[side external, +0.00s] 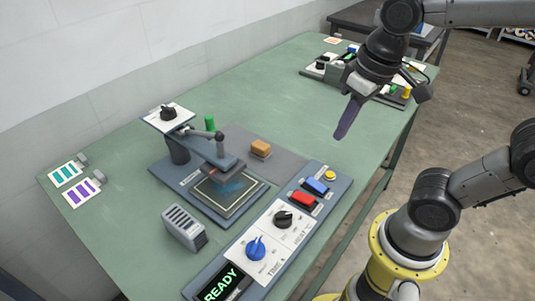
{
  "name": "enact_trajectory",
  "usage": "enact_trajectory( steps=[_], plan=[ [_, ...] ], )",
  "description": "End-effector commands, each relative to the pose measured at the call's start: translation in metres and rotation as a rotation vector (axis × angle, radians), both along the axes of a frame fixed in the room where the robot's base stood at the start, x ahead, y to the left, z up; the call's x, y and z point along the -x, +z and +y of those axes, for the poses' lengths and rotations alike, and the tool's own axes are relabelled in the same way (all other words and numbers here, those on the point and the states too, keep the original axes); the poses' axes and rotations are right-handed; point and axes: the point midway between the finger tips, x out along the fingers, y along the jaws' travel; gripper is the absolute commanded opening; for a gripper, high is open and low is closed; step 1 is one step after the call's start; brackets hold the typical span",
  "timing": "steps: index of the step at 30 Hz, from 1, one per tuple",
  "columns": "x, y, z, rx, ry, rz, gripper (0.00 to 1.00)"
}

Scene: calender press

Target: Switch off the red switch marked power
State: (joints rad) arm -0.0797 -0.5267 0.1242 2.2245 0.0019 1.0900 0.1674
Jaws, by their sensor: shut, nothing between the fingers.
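The red switch (303,201) sits on the long grey control panel (333,190) at the front edge of the green table. Its label and its on or off position are too small to read. A blue switch (317,186) lies just behind it, with a yellow button (330,174) farther back. My gripper (341,134) is shut and empty. Its purple fingers point down, in the air above the table, up and to the right of the red switch and clear of the panel.
On the panel, nearer the camera, are a black knob (283,217), a blue knob (255,249) and a lit READY display (219,285). A press (205,165) with a lever stands left of the panel. An orange-brown block (260,148) lies behind it.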

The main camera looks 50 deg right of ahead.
Motion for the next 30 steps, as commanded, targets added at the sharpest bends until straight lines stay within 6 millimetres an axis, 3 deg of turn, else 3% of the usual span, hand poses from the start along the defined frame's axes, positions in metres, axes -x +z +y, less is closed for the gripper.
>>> enact_trajectory(
  steps=[3, 8, 12, 15, 18, 19, 23, 30],
  plan=[
    [0.023, 0.003, -0.011, 0.008, -0.007, -0.133, 0.00],
    [0.038, -0.005, -0.017, 0.034, 0.029, -0.244, 0.00],
    [0.040, -0.013, -0.016, 0.045, 0.067, -0.243, 0.25],
    [0.041, -0.003, -0.016, 0.038, 0.058, -0.223, 0.43],
    [0.035, 0.009, -0.014, 0.024, 0.046, -0.155, 0.61],
    [0.032, 0.011, -0.013, 0.020, 0.044, -0.135, 0.62],
    [0.016, 0.020, -0.009, 0.007, 0.041, -0.027, 0.62],
    [-0.031, 0.022, 0.003, -0.008, 0.046, 0.210, 0.62]
  ],
)
